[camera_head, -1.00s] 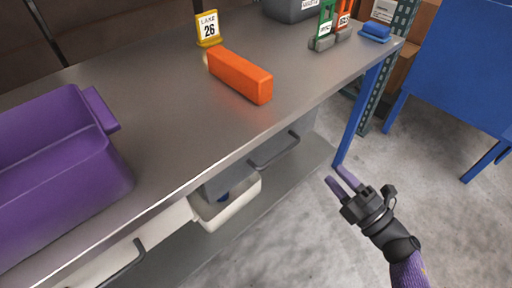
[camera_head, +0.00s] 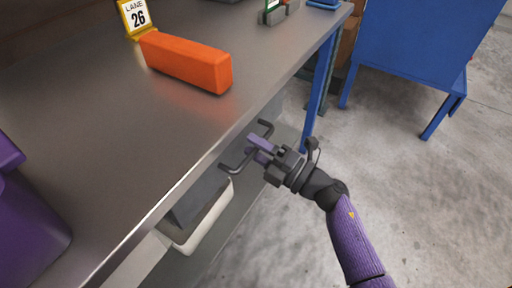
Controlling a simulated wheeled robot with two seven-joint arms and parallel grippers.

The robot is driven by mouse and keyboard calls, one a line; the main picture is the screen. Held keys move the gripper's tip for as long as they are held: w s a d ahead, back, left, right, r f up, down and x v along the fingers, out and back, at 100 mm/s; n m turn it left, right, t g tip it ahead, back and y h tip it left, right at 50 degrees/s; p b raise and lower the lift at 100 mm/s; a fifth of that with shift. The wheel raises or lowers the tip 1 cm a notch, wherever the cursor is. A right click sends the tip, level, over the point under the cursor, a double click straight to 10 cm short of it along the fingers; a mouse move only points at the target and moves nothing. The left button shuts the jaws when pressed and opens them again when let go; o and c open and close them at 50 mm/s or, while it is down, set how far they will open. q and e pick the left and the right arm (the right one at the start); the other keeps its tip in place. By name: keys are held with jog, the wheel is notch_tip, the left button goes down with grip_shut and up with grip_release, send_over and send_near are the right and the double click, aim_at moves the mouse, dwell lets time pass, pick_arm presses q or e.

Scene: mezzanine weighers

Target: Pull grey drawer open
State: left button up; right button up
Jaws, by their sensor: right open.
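The grey drawer (camera_head: 273,108) is under the near edge of the metal bench, its front mostly hidden by the bench top and my gripper. Its dark bar handle (camera_head: 236,168) sticks out toward the aisle. My right gripper (camera_head: 256,145) is at the middle of this handle, with its purple fingers open. The fingers overlap the bar in the picture; I cannot tell whether they touch it. My left gripper is out of view.
The metal bench top (camera_head: 90,130) holds an orange block (camera_head: 187,62), a yellow lane 26 sign (camera_head: 136,17) and a purple bin (camera_head: 25,225). A white bin (camera_head: 205,222) sits below the bench. A blue cabinet (camera_head: 425,45) stands at right. Concrete floor (camera_head: 430,200) is clear.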

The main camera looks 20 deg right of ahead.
grip_shut()
dwell(0.9)
dwell(0.4)
